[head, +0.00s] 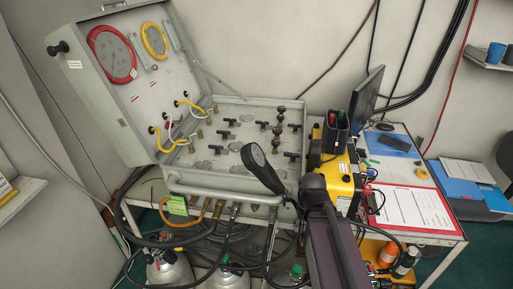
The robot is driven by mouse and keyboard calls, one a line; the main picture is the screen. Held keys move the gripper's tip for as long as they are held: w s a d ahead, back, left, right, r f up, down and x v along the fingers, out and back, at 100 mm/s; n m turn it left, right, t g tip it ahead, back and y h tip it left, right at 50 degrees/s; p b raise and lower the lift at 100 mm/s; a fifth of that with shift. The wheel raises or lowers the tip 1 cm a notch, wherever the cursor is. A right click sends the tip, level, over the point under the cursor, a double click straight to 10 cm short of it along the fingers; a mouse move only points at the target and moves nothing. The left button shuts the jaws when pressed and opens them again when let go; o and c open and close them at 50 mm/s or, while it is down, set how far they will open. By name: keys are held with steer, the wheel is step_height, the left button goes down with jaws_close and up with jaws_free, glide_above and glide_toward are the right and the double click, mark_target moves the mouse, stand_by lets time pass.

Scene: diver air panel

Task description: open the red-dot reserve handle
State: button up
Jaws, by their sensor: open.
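The open grey air panel case (240,185) sits on a bench, its lid raised at the left. I cannot make out a red dot on any handle, so the reserve handle cannot be singled out. Dark links of my arm stand over the panel's lower right and hide part of it. I cannot make out the gripper's fingers.
A yellow unit (343,184) and a black monitor (366,100) stand close at the right. Yellow and white hoses (182,135) cross the lid's lower part. Gas cylinders (170,271) stand below. A rail (215,192) runs along the panel's front.

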steer(key=w+r+m+p, duration=0.1)
steer(key=w+r+p, duration=0.1)
steer(key=r+p, duration=0.6)
steer(key=w+r+m+p, duration=0.1)
steer(key=w+r+p, duration=0.2)
steer(key=r+p, duration=0.5)
steer(key=w+a+r+m+y+p, duration=0.2)
steer(key=w+a+r+m+p, duration=0.2)
steer(key=w+m, duration=0.5)
steer(key=w+a+r+m+y+p, duration=0.2)
steer(key=w+a+r+m+p, duration=0.2)
steer(key=w+m, duration=0.5)
steer(key=shift+w+a+r+t+y, duration=0.3)
steer(key=shift+w+a+r+t, duration=0.25)
steer(key=shift+w, duration=0.65)
steer(key=b+x, duration=1.2)
steer(key=x, duration=0.1)
steer(key=shift+s+f+b, duration=0.1)
steer(key=shift+f+b, duration=0.2)
steer(key=shift+b, duration=0.05)
